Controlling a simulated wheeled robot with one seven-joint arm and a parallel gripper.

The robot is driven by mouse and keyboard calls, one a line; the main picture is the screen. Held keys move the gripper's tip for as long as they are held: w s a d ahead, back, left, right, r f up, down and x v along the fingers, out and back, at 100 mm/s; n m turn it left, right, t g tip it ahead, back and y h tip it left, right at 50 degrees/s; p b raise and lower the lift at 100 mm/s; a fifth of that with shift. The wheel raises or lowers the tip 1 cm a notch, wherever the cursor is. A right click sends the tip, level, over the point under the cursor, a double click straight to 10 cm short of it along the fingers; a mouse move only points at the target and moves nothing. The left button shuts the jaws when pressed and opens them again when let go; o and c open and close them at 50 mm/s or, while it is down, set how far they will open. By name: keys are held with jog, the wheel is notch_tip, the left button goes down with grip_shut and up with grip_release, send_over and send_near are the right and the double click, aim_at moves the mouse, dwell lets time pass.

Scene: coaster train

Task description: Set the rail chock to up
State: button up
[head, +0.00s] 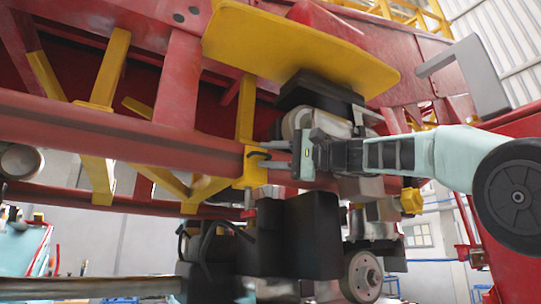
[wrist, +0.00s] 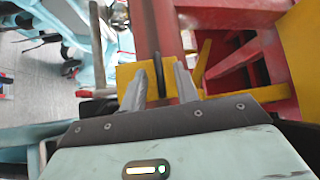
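A small yellow block with a dark curved handle, seemingly the rail chock (head: 254,174), sits on the red tube rail (head: 90,122) in the middle of the head view. In the wrist view the chock (wrist: 128,74) shows ahead of the fingers, with its dark handle (wrist: 158,76) upright between them. My gripper (head: 274,160) comes from the right, level, with its fingertips close to the chock. In the wrist view my gripper (wrist: 161,72) has its two fingers apart, one each side of the handle. I cannot tell whether either finger touches it.
A yellow plate (head: 290,45) overhangs above my gripper. Black boxes (head: 300,235) and a wheel (head: 362,277) hang below it. Yellow struts (head: 110,68) and red beams crowd the left. In the wrist view, open grey floor (wrist: 40,80) shows at the left.

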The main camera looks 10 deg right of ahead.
jog(key=b+v, duration=0.6)
jog(key=v, duration=1.1)
jog(key=shift+d, duration=0.25)
